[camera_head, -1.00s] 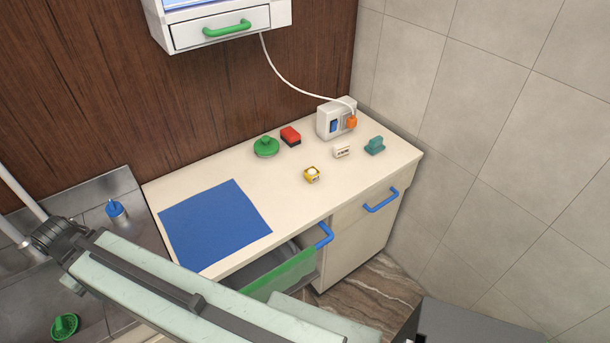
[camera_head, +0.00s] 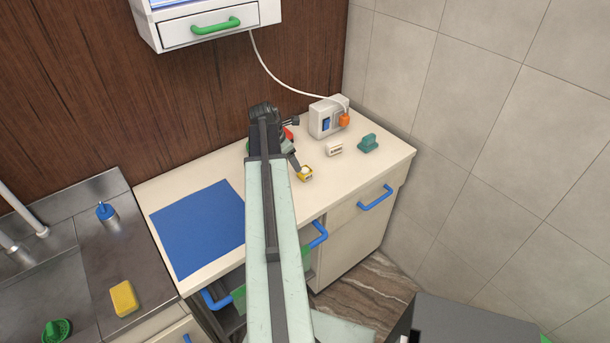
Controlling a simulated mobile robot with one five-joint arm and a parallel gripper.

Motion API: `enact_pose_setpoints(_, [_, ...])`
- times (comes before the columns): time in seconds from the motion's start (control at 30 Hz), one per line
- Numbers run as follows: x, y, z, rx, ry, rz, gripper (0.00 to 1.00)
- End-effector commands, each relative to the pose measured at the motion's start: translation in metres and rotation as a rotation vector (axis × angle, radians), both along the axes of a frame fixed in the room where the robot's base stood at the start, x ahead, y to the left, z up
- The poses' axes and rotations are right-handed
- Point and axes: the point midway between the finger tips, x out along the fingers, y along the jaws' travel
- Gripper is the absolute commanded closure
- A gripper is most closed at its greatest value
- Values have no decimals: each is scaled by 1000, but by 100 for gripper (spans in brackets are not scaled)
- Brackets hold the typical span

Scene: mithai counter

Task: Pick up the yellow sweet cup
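The yellow sweet cup (camera_head: 306,175), a small yellow piece with a pale top, sits on the cream counter (camera_head: 348,178). My gripper (camera_head: 296,168) hangs down from the end of my arm just at the upper left of the cup. Its tips are very close to the cup or in front of its edge; I cannot tell whether they touch. The fingers are small and dark here, so their opening does not show clearly. The cup appears to rest on the counter.
A white box with an orange plug (camera_head: 344,120), a small white block (camera_head: 335,149) and a teal item (camera_head: 368,143) stand to the right. A red item (camera_head: 288,134) is partly behind my arm. A blue mat (camera_head: 198,228) lies left; a yellow sponge (camera_head: 124,299) is beside the sink.

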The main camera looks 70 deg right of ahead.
Motion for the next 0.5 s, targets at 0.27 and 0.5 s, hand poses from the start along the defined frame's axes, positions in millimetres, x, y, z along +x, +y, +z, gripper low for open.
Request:
enact_pose_setpoints(0.27, [-26,-17,-5,4,34,37,33])
enact_pose_setpoints(0.5, [-31,-24,-27,4,32,34,33])
